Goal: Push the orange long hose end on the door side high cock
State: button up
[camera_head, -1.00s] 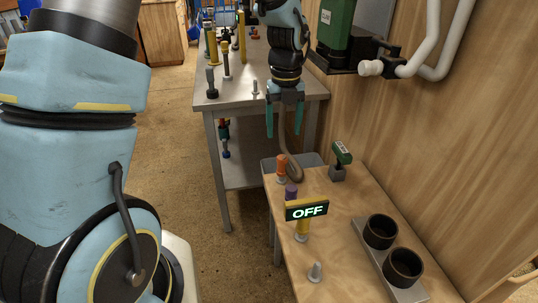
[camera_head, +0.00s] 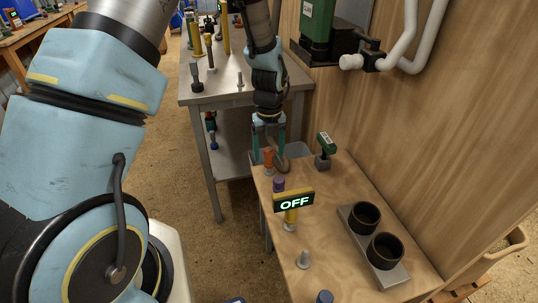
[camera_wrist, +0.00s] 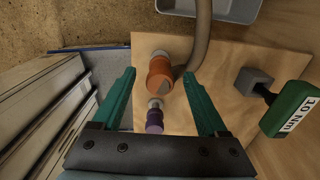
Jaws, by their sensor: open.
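The orange hose end (camera_head: 268,157) stands at the far left corner of the small wooden table in the head view. In the wrist view the orange hose end (camera_wrist: 160,73) lies between my finger lines, with a pale metal piece (camera_wrist: 159,53) at its far end. A brown hose (camera_wrist: 201,40) curves close beside it on the right; where it joins is unclear. My gripper (camera_head: 268,150) is open and pointing down, its fingers around the orange end's sides. The wrist view also shows my gripper (camera_wrist: 160,80), with gaps on both sides. I cannot tell which fitting is the high cock.
A purple-topped fitting (camera_head: 278,185) stands close by, before an OFF sign (camera_head: 293,202). A bare metal stub (camera_head: 303,260) and two black cups (camera_head: 366,216) stand nearer. A green tool (camera_head: 325,146) is right of my gripper, beside the wooden wall (camera_head: 430,130).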

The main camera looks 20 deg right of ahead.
grip_shut()
dwell(0.6)
